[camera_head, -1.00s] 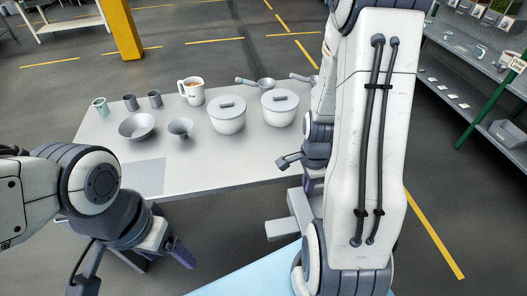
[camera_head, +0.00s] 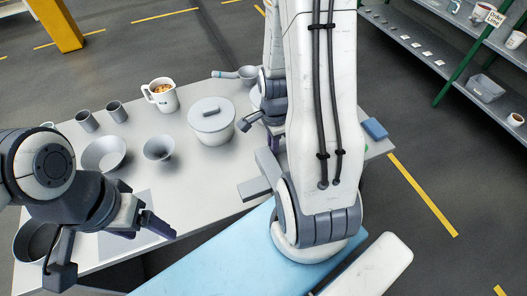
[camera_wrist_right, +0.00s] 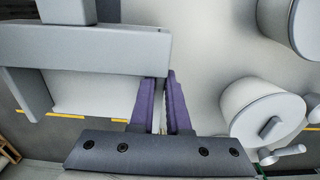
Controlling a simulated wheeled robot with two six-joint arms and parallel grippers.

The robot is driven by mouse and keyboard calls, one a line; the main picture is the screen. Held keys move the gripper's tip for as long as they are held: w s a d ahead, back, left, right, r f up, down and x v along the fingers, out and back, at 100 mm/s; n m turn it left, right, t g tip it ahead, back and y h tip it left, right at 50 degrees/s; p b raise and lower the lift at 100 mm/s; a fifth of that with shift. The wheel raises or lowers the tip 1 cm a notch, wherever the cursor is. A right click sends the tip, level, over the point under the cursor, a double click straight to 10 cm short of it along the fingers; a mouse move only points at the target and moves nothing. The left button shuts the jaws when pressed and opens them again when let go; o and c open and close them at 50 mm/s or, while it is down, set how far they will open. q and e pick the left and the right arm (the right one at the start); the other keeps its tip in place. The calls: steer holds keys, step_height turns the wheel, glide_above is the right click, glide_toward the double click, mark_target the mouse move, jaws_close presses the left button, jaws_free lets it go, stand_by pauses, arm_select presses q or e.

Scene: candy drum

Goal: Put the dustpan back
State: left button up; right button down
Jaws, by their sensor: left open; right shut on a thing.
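A grey, angular object that I take for the dustpan (camera_head: 258,188) hangs at the table's front edge in the head view. In the right wrist view the dustpan (camera_wrist_right: 95,45) fills the upper left. My right gripper (camera_wrist_right: 160,78) has its purple fingers close together, with their tips at the dustpan's lower right corner; the exact contact is hidden. The white upper arm hides part of this area in the head view. My left gripper (camera_head: 108,245) is open and empty over the table's front left.
The grey table (camera_head: 215,175) bears a lidded white pot (camera_head: 212,122), a funnel-like cup (camera_head: 158,148), a bowl (camera_head: 103,153), a mug (camera_head: 160,95) and dark cups (camera_head: 87,121). A blue item (camera_head: 374,128) lies at the right end. Shelves (camera_head: 440,75) stand beyond.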

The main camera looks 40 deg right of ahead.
steer(key=w+f+p, duration=0.1)
steer(key=w+f, duration=0.1)
steer(key=w, duration=0.1)
steer(key=w+d+f+p, duration=0.1)
steer(key=w+f, duration=0.1)
steer(key=w, duration=0.2)
steer(key=w+d+f+p, duration=0.1)
steer(key=w+f, duration=0.1)
steer(key=w, duration=0.2)
steer(key=shift+w+d+f, duration=0.1)
steer(key=shift+d+f, duration=0.05)
steer(key=shift+f, duration=0.15)
step_height(320, 180, down, 3)
steer(key=shift+f+p, duration=0.2)
steer(key=shift+p, duration=0.65)
steer(key=shift+f, duration=0.4)
steer(key=c, duration=0.9)
jaws_free()
steer(key=shift+r, duration=0.1)
